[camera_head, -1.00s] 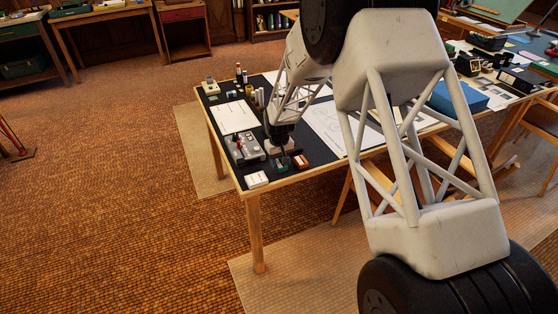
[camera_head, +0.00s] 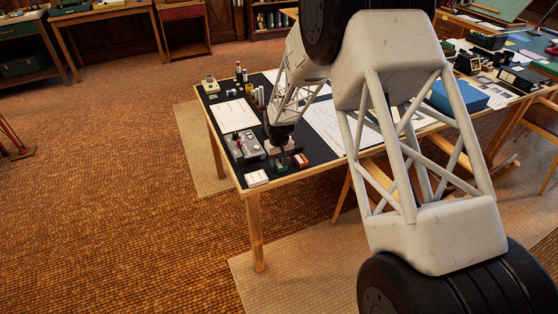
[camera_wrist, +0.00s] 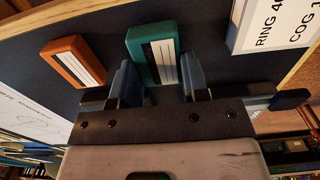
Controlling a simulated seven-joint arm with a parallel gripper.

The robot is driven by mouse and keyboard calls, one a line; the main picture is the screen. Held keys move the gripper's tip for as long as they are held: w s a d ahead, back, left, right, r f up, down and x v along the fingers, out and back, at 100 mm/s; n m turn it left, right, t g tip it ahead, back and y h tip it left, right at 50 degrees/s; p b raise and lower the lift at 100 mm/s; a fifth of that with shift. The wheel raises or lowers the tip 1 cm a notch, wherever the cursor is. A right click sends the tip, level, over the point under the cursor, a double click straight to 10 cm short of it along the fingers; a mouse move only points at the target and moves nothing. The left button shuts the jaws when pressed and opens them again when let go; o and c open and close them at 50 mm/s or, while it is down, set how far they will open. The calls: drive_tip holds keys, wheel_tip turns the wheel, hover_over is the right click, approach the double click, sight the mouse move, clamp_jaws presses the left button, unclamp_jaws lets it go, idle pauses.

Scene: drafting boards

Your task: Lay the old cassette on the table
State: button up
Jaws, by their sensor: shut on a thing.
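A green cassette (camera_wrist: 140,45) with a white striped label is between the two fingers of my gripper (camera_wrist: 160,78) in the wrist view. My gripper is shut on it. In the head view my gripper (camera_head: 283,154) is low over the near left end of the dark table top (camera_head: 231,165), with the green cassette (camera_head: 281,168) just below it. The cassette is at or close to the surface; I cannot tell whether it touches. An orange-red cassette (camera_wrist: 74,60) with a white label lies beside it, apart from it; it also shows in the head view (camera_head: 301,160).
A white lettered card or box (camera_head: 256,178) lies near the table corner, on the other side of the green cassette. A grey device with knobs (camera_head: 245,146) stands behind it. White sheets (camera_head: 234,116) and small bottles lie farther back.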

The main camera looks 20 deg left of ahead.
drive_tip(key=shift+f, duration=0.3)
idle(0.5)
drive_tip(key=o, duration=1.3)
drive_tip(key=shift+r, duration=0.15)
drive_tip(key=shift+r, duration=3.35)
drive_tip(key=shift+r, duration=0.1)
